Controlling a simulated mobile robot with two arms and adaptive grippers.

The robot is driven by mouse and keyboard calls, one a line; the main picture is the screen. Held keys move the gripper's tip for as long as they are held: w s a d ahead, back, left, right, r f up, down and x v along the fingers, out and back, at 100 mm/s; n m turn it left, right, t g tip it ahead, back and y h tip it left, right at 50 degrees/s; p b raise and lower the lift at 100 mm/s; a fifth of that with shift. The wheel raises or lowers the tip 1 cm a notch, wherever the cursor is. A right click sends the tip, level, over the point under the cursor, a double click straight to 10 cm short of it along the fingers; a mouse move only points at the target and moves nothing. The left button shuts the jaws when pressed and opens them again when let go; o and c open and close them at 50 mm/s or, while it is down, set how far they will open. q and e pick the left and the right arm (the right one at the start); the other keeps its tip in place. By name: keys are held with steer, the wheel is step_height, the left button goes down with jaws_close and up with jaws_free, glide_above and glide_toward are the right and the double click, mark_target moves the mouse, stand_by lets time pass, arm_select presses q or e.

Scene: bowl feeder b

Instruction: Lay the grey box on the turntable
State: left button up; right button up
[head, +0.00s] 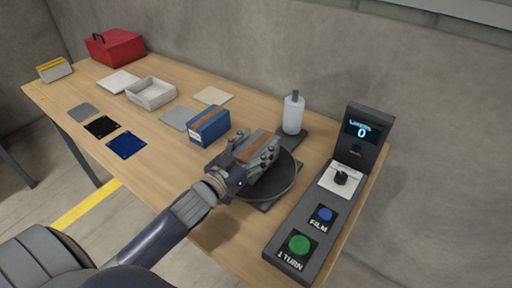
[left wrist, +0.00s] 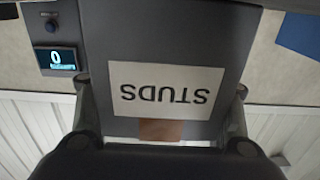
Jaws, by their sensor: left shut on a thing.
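The grey box (head: 254,144) with a brown tape strip is between the fingers of my left gripper (head: 262,158). In the left wrist view the grey box (left wrist: 210,50) fills the middle, with a white label reading STUDS upside down. The gripper is shut on it. The dark round turntable (head: 283,184) lies under the gripper and box, which cover much of its top. I cannot tell whether the box touches the turntable. My right gripper does not show.
A blue box (head: 210,127) stands left of the gripper. A white film roll (head: 293,115) stands behind the turntable. A control panel (head: 290,222) with green and blue buttons is at right. A white tray (head: 151,93), flat pads and a red toolbox (head: 115,47) are farther left.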

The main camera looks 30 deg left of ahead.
mark_target(241, 161)
arm_select(q)
steer(key=o, duration=1.1)
steer(key=shift+f, duration=0.15)
steer(key=o, duration=0.4)
steer(key=shift+r, duration=0.2)
steer(key=s, duration=0.4)
steer(key=s+a+p, duration=0.1)
steer(key=s, duration=0.3)
steer(key=s+p, duration=0.1)
steer(key=s, duration=0.3)
steer(key=shift+a, duration=0.3)
